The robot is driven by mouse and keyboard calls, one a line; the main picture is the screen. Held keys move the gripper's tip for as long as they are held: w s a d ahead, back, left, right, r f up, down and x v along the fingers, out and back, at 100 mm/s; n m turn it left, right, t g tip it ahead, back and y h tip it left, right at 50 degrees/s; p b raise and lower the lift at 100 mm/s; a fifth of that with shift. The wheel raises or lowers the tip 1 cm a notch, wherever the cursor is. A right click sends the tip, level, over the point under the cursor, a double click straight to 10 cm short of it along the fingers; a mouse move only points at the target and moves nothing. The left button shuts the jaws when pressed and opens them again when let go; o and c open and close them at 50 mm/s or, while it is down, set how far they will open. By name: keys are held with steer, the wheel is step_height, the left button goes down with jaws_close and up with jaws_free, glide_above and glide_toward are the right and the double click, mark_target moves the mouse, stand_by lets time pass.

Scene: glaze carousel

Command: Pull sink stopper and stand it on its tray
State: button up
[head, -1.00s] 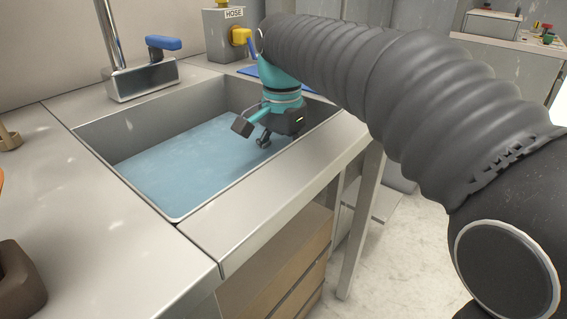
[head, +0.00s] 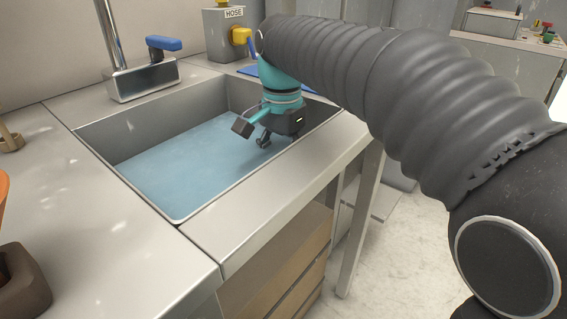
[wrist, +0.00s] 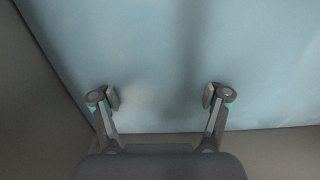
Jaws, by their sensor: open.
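The sink (head: 105,157) holds blue, cloudy water (head: 180,165) that covers its floor. My gripper (head: 264,142) points down over the right end of the sink, low near the water surface. In the wrist view my gripper (wrist: 160,97) is open, with its two fingertips wide apart and nothing between them. Under it I see only water (wrist: 160,50) and sink wall. I cannot make out the stopper; the water is too cloudy to show the sink floor. A blue flat piece (head: 250,71) lies behind the sink, partly hidden by my arm; I cannot tell if it is the tray.
A tap with a blue lever (head: 163,44) stands at the sink's back left. A grey box labelled HOSE (head: 222,35) with a yellow knob stands behind. A brown object (head: 22,285) sits at the counter's near left. The front counter strip (head: 270,185) is clear.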

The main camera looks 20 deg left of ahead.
steer(key=shift+c, duration=0.3)
jaws_close()
steer(key=shift+r+p, duration=3)
steer(key=shift+p, duration=0.25)
steer(key=shift+r+p, duration=2.4)
steer(key=shift+r, duration=2.85)
steer(key=shift+w+d, duration=0.15)
steer(key=shift+w, duration=4)
steer(key=shift+w+d, duration=0.15)
steer(key=shift+w, duration=3.95)
